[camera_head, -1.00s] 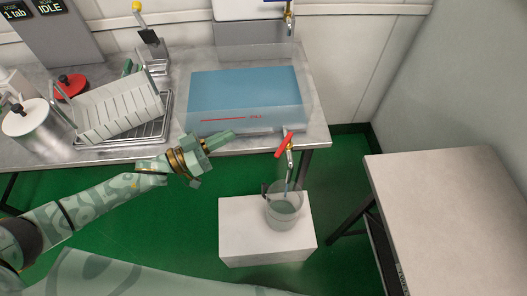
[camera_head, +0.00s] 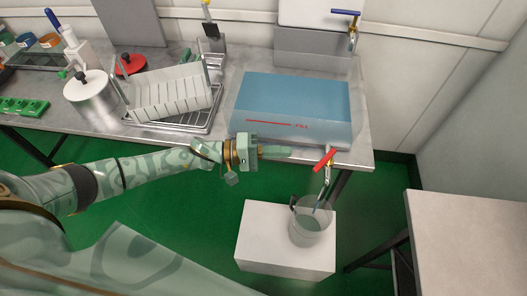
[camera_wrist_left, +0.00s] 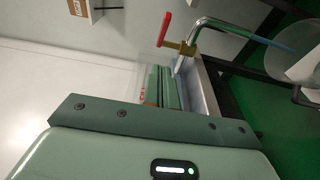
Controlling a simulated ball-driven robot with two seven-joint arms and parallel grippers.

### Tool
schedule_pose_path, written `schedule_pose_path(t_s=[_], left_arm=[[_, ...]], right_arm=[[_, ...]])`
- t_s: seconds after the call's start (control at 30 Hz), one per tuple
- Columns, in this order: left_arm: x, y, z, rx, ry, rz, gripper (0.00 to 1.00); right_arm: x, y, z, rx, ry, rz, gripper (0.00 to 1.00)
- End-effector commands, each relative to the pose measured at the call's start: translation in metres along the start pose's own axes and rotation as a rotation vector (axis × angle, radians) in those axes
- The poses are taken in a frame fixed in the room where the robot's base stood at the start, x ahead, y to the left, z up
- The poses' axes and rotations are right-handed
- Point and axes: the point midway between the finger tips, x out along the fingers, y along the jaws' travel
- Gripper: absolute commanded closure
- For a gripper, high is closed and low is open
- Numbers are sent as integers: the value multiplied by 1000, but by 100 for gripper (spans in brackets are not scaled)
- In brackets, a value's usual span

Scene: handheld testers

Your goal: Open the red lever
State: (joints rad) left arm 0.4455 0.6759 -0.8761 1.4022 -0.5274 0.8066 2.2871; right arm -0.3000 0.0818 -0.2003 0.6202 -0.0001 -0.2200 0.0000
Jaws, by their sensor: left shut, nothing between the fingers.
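The red lever (camera_head: 324,159) sits on a brass tap at the front of the blue-filled clear tank (camera_head: 292,100). It slants up to the right in the head view. In the left wrist view the red lever (camera_wrist_left: 165,29) stands above the brass body and bent spout, beyond my fingers. My left gripper (camera_head: 288,152) is shut and empty, just left of the lever and apart from it; its fingers (camera_wrist_left: 162,87) also show in the left wrist view. A clear beaker (camera_head: 311,228) stands under the spout. My right gripper is not in view.
The beaker stands on a white block (camera_head: 262,232) on the green floor. A dish rack (camera_head: 172,105) and a metal pot (camera_head: 90,100) are on the bench to the left. A second tap with a blue lever (camera_head: 346,13) is behind the tank. A pale table (camera_head: 465,235) is at right.

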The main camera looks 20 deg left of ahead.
Motion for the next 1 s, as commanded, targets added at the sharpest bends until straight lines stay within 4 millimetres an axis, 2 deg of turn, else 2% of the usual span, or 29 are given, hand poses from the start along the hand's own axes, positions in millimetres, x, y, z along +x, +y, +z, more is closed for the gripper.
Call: schedule_pose_path(t_s=[0.13, 0.33, 0.5, 0.83, 1.0], left_arm=[[31, -1, 0, 1, -1, 3, 100], [49, -1, 22, -1, -1, 1, 100], [55, 0, 28, 0, 0, 0, 100], [55, 0, 28, 0, 1, 0, 100], [57, 3, 31, -1, 21, 1, 100]], right_arm=[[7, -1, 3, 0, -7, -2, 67], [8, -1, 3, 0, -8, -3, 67], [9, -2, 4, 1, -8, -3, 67], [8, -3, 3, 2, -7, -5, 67], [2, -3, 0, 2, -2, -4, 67]])
